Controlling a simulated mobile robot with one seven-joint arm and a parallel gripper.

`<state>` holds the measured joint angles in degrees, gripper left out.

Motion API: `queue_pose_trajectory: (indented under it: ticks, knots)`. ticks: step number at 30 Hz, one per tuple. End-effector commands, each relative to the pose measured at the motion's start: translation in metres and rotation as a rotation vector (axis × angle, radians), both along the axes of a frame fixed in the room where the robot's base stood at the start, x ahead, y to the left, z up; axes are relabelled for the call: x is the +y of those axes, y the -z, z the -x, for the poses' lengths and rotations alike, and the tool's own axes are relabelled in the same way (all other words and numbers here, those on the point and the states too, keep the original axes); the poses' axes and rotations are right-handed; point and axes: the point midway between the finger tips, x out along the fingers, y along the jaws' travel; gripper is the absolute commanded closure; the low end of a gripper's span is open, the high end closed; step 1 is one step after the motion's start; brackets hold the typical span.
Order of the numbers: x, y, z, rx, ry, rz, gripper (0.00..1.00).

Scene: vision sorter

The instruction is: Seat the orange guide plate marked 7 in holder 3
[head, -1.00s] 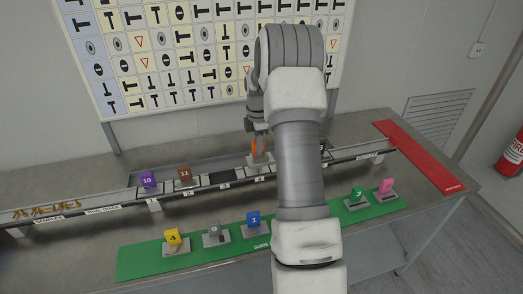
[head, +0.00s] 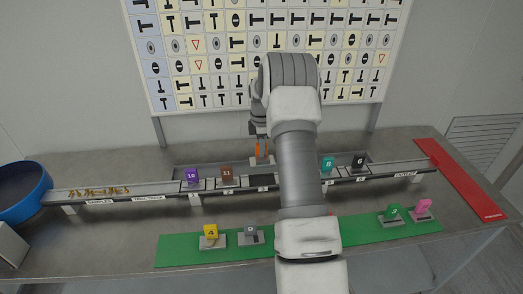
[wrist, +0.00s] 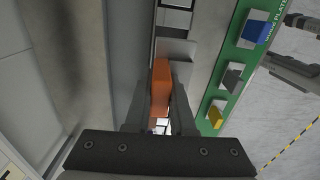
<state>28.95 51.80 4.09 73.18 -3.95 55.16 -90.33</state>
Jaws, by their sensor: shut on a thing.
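The orange guide plate (head: 262,149) is held upright between the fingers of my gripper (head: 259,138), slightly above the rail. In the wrist view the orange plate (wrist: 161,83) stands between the two fingers (wrist: 160,105), with its grey base beyond. Its number is not readable. In the head view it is just right of the brown plate 11 (head: 227,173), about over holder 3, whose small label (head: 263,189) is on the rail front. I cannot tell the exact gap between plate base and holder.
On the rail (head: 160,187), purple plate 10 (head: 192,176) is at left; teal 8 (head: 327,164) and black 6 (head: 359,161) are at right. A green mat (head: 185,250) in front holds yellow, grey, green and pink plates. Blue shows in the wrist view (wrist: 256,28). My arm hides the rail's middle.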

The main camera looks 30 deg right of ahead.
Motion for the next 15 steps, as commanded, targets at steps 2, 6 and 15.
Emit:
queue_pose_trajectory:
  ticks: [2, 6, 15]
  knots:
    - [0.000, 0.007, 0.000, 0.001, -0.001, 0.000, 1.00]
    - [0.000, 0.018, 0.000, 0.000, -0.001, 0.000, 1.00]
    - [0.001, 0.042, 0.000, 0.000, -0.001, 0.000, 1.00]
